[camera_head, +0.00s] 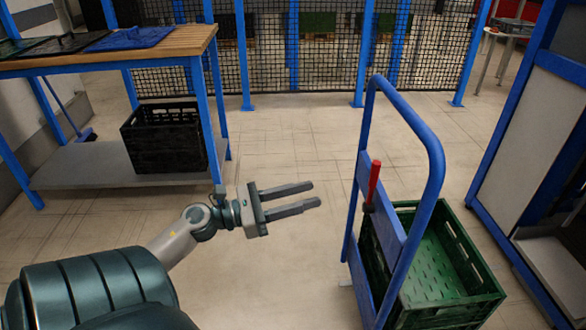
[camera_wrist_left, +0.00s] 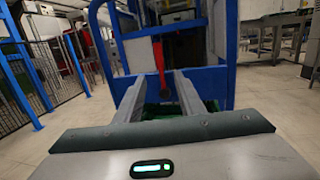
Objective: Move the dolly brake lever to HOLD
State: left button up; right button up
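The dolly (camera_head: 429,160) has a tall blue tubular handle frame and stands right of centre in the head view. Its brake lever (camera_head: 373,182) is a red handle, roughly upright, on the blue panel of the frame. In the left wrist view the red lever (camera_wrist_left: 159,57) shows straight ahead, beyond and between the fingertips. My left gripper (camera_head: 317,195) is open and empty, pointing right toward the lever with a clear gap between them. It also shows in the left wrist view (camera_wrist_left: 161,78). No HOLD marking can be read. My right gripper is not in view.
A green crate (camera_head: 465,245) sits on the dolly behind the panel. A workbench (camera_head: 185,42) with blue legs stands at left, a black crate (camera_head: 163,140) on its lower shelf. A blue-framed cabinet (camera_head: 525,130) stands at right. The floor between workbench and dolly is clear.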

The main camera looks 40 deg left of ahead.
pick_arm(q)
jog(key=shift+v, duration=1.15)
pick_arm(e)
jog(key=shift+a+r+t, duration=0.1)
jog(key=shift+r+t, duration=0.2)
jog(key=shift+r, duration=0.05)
